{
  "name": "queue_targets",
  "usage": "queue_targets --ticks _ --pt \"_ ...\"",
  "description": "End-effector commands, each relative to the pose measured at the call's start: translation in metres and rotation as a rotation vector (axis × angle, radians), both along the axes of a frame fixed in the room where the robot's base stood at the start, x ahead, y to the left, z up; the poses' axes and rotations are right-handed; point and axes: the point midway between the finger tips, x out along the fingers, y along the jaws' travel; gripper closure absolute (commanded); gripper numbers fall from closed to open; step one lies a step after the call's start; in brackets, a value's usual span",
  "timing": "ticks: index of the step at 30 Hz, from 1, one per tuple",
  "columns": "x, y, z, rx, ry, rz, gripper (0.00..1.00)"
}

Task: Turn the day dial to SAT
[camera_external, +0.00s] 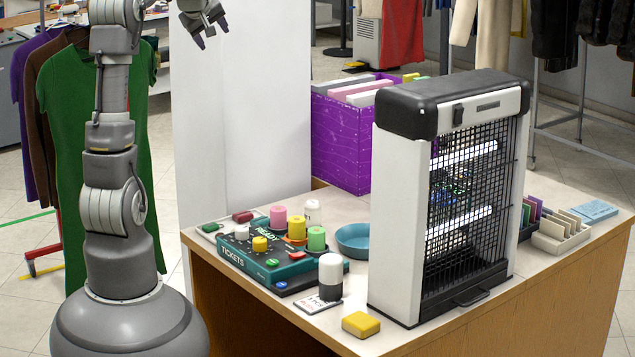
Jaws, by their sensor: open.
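I cannot make out a day dial or the word SAT for certain. A teal box (255,268) lettered "READY" and "TICKETS" lies on the left part of the counter, with several small coloured cylinders and caps on and around it. A white-and-dark-grey cylinder (330,277) stands on a small lettered card (311,304) at the front edge; its markings are too small to read. My gripper (212,35) is at the top, well above and behind the counter items. Its two fingers are apart, with nothing between them.
A tall white-and-black insect-trap-like unit (400,200) stands on the counter, right of the small items. Behind are a purple box of folders (340,145) and a teal bowl (354,240). A yellow block (361,324) sits at the front edge. Card trays (560,232) are at right.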

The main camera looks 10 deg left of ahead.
Motion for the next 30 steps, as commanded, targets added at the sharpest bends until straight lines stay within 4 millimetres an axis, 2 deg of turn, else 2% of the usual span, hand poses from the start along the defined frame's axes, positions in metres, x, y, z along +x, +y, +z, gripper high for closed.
queue_targets --ticks 1,2,3,6,9,12,15,24,30 --pt "0.013 -0.018 -0.068 -0.097 0.158 0.100 0.39" --pt "0.015 -0.027 -0.105 -0.155 0.243 0.179 0.39" --pt "0.014 -0.038 -0.154 -0.216 0.351 0.288 0.39" --pt "-0.004 -0.058 -0.257 -0.305 0.569 0.564 0.39" --pt "-0.029 -0.069 -0.328 -0.329 0.704 0.795 0.39" --pt "-0.049 -0.074 -0.368 -0.328 0.770 0.945 0.39" --pt "-0.058 -0.075 -0.388 -0.327 0.793 1.012 0.39" --pt "-0.061 -0.075 -0.440 -0.328 0.796 1.022 0.39" --pt "-0.061 -0.075 -0.461 -0.330 0.794 1.020 0.39"
